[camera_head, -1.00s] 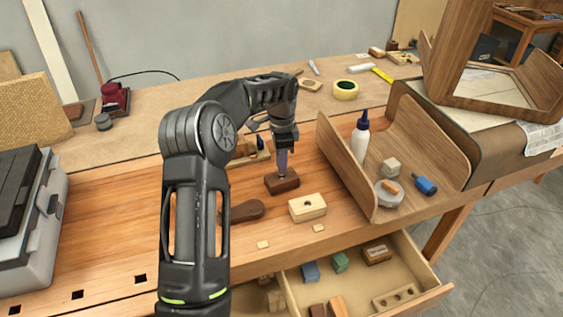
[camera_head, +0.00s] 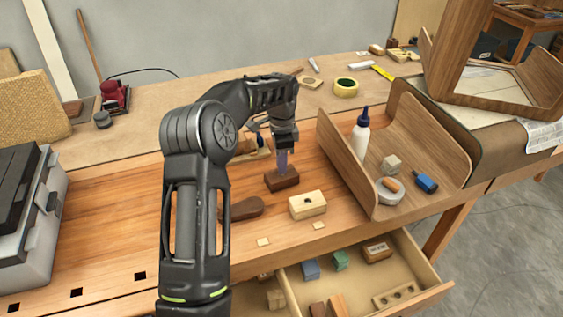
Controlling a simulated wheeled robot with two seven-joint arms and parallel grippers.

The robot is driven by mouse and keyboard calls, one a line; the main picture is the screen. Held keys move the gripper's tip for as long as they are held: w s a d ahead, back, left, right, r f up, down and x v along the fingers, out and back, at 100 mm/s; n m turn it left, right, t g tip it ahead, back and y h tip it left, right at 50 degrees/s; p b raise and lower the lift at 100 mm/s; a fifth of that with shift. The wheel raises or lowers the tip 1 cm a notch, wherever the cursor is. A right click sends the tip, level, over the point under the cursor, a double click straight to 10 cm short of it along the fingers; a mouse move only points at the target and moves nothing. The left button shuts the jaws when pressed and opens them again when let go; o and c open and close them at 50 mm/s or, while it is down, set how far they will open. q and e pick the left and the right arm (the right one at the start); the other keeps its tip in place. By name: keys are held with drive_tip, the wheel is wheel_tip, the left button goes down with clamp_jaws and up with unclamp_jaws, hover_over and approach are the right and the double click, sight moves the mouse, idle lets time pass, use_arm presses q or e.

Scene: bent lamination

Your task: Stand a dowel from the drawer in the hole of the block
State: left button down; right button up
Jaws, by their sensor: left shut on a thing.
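My left gripper (camera_head: 283,166) points straight down over a small dark brown block (camera_head: 281,181) on the bench. Its fingers are close together and their tips are at the block's top. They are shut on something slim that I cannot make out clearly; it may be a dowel. A pale wooden block (camera_head: 308,205) with a dark hole in its top sits just in front and to the right. The open drawer (camera_head: 432,291) is below the bench's front edge. My right gripper is not in view.
The drawer holds a blue block (camera_head: 311,268), a green block (camera_head: 341,260) and a holed pale strip (camera_head: 394,296). A brown handled tool (camera_head: 245,209) lies left of the pale block.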

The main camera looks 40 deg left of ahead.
use_arm(q)
drive_tip(key=shift+f, duration=0.3)
idle(0.5)
idle(0.3)
drive_tip(key=c, duration=0.9)
unclamp_jaws()
drive_tip(key=shift+r+p, duration=0.9)
drive_tip(key=shift+r, duration=0.55)
drive_tip(key=shift+r+p, duration=0.55)
drive_tip(key=shift+r, duration=2)
